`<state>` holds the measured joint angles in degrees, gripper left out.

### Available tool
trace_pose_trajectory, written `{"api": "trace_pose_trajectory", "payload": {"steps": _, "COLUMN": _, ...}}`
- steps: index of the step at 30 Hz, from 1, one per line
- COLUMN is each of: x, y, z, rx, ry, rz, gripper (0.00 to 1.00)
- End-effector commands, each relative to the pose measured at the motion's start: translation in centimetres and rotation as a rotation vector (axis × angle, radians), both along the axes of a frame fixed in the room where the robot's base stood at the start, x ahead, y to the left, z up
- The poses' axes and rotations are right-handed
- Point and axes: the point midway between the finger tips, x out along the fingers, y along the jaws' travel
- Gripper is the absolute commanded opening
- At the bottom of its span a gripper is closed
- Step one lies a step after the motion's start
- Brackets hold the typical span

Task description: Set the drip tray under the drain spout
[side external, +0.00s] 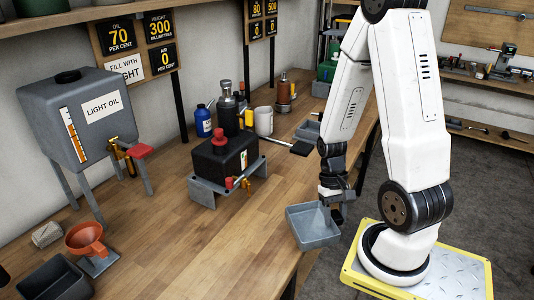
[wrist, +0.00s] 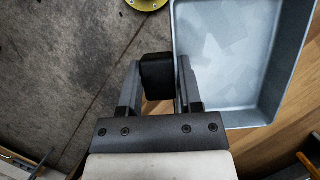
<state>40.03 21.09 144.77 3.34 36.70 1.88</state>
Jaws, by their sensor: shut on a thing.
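The drip tray (side external: 313,226) is a shallow grey square tray, held at the bench's front edge in the side view. In the wrist view the tray (wrist: 225,55) fills the upper right. My gripper (side external: 335,190) is shut on a black block (wrist: 157,78) at the tray's side, seemingly its handle. A black tank (side external: 218,160) on a grey stand sits mid-bench, left of the tray and apart from it. A brass tap or spout (side external: 246,184) with a red part projects from its front; I cannot tell if this is the drain spout.
A grey light oil tank (side external: 75,118) on legs with a brass tap (side external: 122,152) stands at left, behind an orange funnel (side external: 86,238) and a dark bin (side external: 52,282). Bottles (side external: 203,121) stand behind the black tank. The front middle of the wooden bench (side external: 190,250) is clear.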

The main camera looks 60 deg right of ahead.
Motion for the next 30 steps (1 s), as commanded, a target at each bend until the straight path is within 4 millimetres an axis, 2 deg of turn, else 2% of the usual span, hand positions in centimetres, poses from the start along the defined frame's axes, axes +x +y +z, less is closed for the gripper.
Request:
{"api": "trace_pose_trajectory", "payload": {"steps": 3, "x": 0.0, "y": 0.0, "z": -1.3, "rx": 0.002, "ry": 0.002, "rz": 0.001, "gripper": 0.0}}
{"api": "trace_pose_trajectory", "payload": {"steps": 9, "x": 0.0, "y": 0.0, "z": -2.4, "rx": 0.001, "ry": 0.0, "rz": 0.001, "gripper": 0.0}}
{"api": "trace_pose_trajectory", "payload": {"steps": 19, "x": 0.4, "y": 0.0, "z": -2.6, "rx": 0.0, "ry": -0.001, "rz": 0.001, "gripper": 0.0}}
{"api": "trace_pose_trajectory", "payload": {"steps": 23, "x": 1.6, "y": -0.1, "z": -2.6, "rx": -0.002, "ry": -0.001, "rz": 0.002, "gripper": 0.0}}
{"api": "trace_pose_trajectory", "payload": {"steps": 30, "x": 5.6, "y": 0.0, "z": -2.6, "rx": -0.001, "ry": -0.002, "rz": 0.005, "gripper": 0.0}}
